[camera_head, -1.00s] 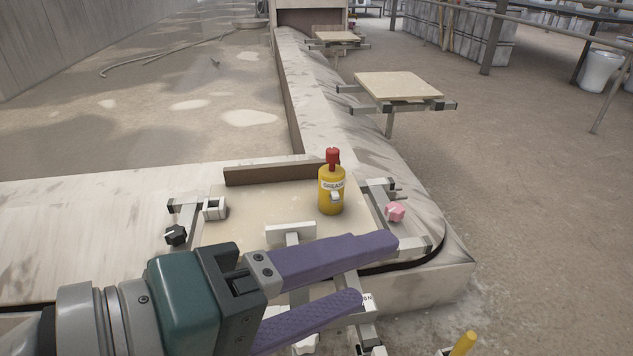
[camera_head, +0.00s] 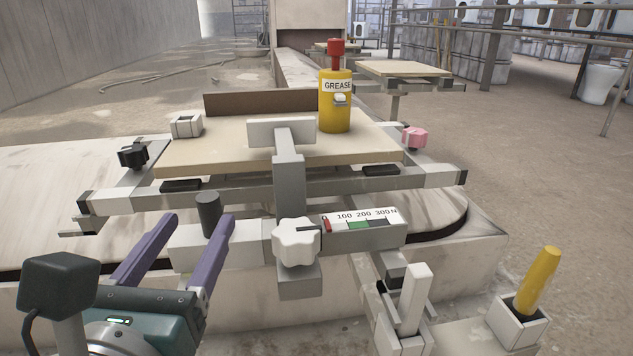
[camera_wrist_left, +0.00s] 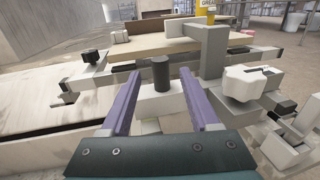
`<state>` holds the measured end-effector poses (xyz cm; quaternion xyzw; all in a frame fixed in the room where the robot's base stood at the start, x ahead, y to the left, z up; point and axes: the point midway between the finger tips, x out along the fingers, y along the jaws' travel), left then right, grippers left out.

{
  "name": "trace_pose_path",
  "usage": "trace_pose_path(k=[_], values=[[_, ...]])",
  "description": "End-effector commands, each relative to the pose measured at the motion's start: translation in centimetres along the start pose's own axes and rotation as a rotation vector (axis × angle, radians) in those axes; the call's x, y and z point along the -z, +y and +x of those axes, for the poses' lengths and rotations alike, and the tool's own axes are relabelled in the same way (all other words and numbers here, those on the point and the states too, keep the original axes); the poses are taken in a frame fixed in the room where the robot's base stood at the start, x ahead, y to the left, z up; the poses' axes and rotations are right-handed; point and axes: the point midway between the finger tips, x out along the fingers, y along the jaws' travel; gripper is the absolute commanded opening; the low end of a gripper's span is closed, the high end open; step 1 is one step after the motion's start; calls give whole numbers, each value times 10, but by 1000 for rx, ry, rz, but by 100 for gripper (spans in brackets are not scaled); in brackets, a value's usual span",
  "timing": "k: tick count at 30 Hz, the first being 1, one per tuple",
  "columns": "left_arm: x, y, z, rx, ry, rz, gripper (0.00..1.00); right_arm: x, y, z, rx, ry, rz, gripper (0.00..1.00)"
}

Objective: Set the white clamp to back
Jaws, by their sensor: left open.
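A white lobed knob (camera_head: 296,243) sits on the front of the clamp bar (camera_head: 192,250), below a grey upright post with a flat white pad (camera_head: 282,132) at the board's front edge. The knob also shows at the right of the left wrist view (camera_wrist_left: 252,83). A short dark cylinder (camera_head: 208,214) stands on the bar's left part. My left gripper (camera_head: 200,223) is open and empty, pointing forward, left of the white knob. In the left wrist view the dark cylinder (camera_wrist_left: 161,72) appears between its two purple fingers; I cannot tell whether they reach around it. My right gripper is not in view.
A yellow grease bottle (camera_head: 335,105) stands on the board (camera_head: 225,152). A black knob (camera_head: 133,155) is at left, a pink knob (camera_head: 414,138) at right. A force scale (camera_head: 364,219) is right of the white knob. A white lever (camera_head: 415,298) and yellow handle (camera_head: 538,280) stand front right.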

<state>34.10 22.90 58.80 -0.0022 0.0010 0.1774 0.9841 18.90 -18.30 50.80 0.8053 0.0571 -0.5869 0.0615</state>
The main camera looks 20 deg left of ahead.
Motion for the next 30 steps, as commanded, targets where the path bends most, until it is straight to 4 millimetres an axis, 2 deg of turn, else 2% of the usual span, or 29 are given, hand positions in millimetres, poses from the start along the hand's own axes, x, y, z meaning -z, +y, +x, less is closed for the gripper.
trace_pose_path(k=[6, 12, 17, 24, 30], values=[[-1, 0, 44, 1, -6, 2, 62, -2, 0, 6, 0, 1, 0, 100], [-1, 0, 73, 2, -4, 5, 62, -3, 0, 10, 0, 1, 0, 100], [-1, -1, 82, 3, -3, 4, 62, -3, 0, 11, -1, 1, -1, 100], [-2, -1, 82, 3, -2, 4, 62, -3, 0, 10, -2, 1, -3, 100], [-2, -1, 82, 3, -2, 4, 39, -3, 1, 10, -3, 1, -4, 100]])
